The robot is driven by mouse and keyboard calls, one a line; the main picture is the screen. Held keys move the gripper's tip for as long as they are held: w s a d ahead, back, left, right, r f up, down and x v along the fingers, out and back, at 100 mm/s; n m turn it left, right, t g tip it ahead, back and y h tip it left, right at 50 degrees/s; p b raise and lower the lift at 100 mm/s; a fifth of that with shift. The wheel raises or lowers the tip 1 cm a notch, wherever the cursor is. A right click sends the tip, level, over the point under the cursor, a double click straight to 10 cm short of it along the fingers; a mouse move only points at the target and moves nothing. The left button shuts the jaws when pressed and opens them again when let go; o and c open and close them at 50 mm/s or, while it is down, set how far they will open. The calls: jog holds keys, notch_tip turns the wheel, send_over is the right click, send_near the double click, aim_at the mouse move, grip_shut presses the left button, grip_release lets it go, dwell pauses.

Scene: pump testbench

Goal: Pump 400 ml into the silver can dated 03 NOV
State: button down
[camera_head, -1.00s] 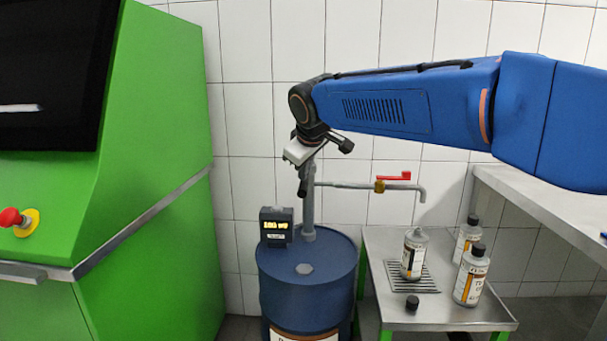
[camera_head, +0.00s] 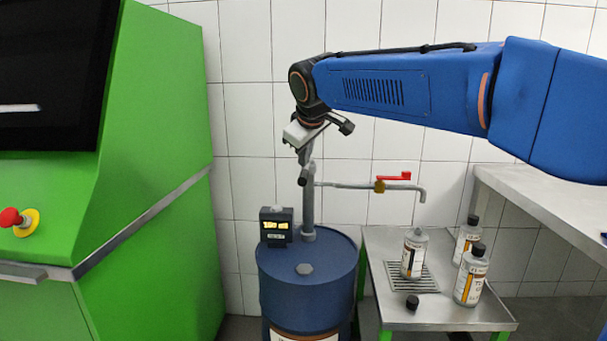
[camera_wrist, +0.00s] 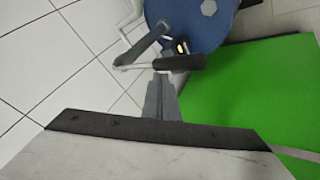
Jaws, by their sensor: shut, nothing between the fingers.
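A silver can (camera_head: 414,254) with no cap stands upright on the drip grate, below the spout (camera_head: 422,194). Two capped silver cans (camera_head: 471,275) (camera_head: 466,238) stand to its right. The dates on the labels are too small to read. The pump stands on a blue drum (camera_head: 307,285), with a dark handle (camera_head: 303,178) at its column; the handle also shows in the wrist view (camera_wrist: 187,63). My gripper (camera_head: 304,158) is shut and empty, just above the handle. In the wrist view its fingertips (camera_wrist: 160,76) are close to the handle; contact is unclear.
A small display (camera_head: 276,227) on the drum shows blurred yellow digits. A red valve lever (camera_head: 393,176) lies along the outlet pipe. A loose dark cap (camera_head: 412,302) lies on the steel table (camera_head: 450,318). A green cabinet (camera_head: 150,170) stands left, a higher bench (camera_head: 550,205) right.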

jog(key=shift+w+r, duration=0.15)
jog(key=shift+r, duration=1.1)
jog(key=shift+w+r, duration=0.1)
jog(key=shift+r, duration=1.15)
jog(key=s+d+f+m, duration=0.2)
jog(key=s+d+f, duration=0.25)
jog(key=d, duration=0.25)
jog(key=s+d+f+m+g+h, duration=0.1)
jog(key=s+d+f, duration=0.2)
jog(key=s+d, duration=0.35)
jog(key=s+d+f+m, duration=0.25)
jog(key=s+d, duration=0.25)
jog(key=d, duration=0.3)
jog(key=s+d+f+m, duration=0.1)
jog(key=s+d+f, duration=0.2)
jog(key=s+f, duration=0.4)
jog(key=s+d+f+m+g, duration=0.1)
jog(key=s+d+f+m, duration=0.1)
jog(key=s+d+f, duration=0.2)
jog(key=s+d+f+m+g, duration=0.1)
jog(key=s+d+f+m, duration=0.1)
jog(key=s+f, duration=0.9)
jog(key=shift+s+d+h, duration=0.3)
jog(key=shift+s+d, duration=0.05)
jog(key=shift+d, duration=0.55)
